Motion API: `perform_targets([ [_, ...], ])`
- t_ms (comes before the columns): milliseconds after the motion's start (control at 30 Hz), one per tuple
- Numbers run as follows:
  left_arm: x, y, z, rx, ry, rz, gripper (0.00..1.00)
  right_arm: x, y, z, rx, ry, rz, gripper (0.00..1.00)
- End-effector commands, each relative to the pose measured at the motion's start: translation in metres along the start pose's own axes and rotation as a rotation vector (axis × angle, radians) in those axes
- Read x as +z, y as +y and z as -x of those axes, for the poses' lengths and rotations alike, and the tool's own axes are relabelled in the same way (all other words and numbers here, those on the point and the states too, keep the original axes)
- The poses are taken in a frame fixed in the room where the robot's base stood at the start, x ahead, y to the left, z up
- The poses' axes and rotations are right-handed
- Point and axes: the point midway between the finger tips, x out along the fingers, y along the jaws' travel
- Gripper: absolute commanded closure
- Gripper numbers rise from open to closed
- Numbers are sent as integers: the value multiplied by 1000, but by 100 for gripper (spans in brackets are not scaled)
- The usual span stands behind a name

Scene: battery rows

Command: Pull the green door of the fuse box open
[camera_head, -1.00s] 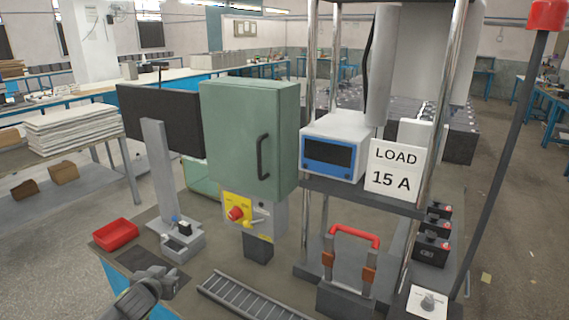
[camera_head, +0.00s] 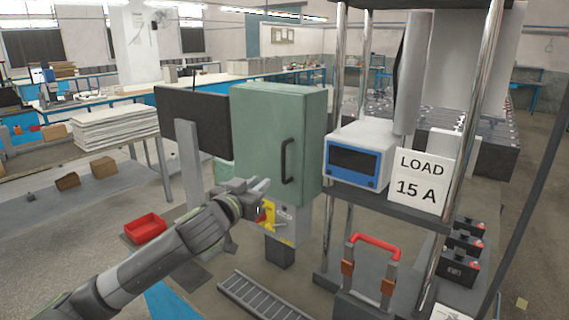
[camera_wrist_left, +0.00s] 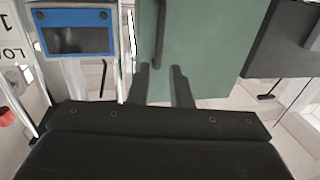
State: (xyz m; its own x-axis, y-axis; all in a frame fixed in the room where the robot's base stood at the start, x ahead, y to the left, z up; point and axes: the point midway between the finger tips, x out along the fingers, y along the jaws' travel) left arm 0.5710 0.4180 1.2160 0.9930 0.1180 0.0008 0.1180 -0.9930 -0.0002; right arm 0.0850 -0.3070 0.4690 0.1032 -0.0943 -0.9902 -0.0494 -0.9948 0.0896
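The green fuse box door (camera_head: 265,135) is shut, with a dark vertical bar handle (camera_head: 287,160) near its right edge. My left gripper (camera_head: 262,194) is below and left of the handle in the head view, in front of the yellow switch panel (camera_head: 268,214), which it partly hides. In the left wrist view its two fingers (camera_wrist_left: 161,82) are spread with nothing between them. The door (camera_wrist_left: 205,40) and the handle (camera_wrist_left: 160,30) lie beyond the fingertips, and I see no contact. My right gripper is out of view.
A rack right of the box holds a blue-fronted meter (camera_head: 357,160) and a "LOAD 15 A" sign (camera_head: 417,178). A red-handled device (camera_head: 374,243) stands below. A dark panel (camera_head: 186,118) is left of the box. A red tray (camera_head: 145,228) lies lower left.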

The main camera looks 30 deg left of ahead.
Motion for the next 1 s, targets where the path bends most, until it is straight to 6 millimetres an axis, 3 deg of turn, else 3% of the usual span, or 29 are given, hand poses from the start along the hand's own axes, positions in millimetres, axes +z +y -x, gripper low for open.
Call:
perform_targets([
  [600,-2,0,-100,0,-1,2,82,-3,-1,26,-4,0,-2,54],
  [1000,0,0,-135,0,-1,-1,82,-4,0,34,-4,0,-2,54],
])
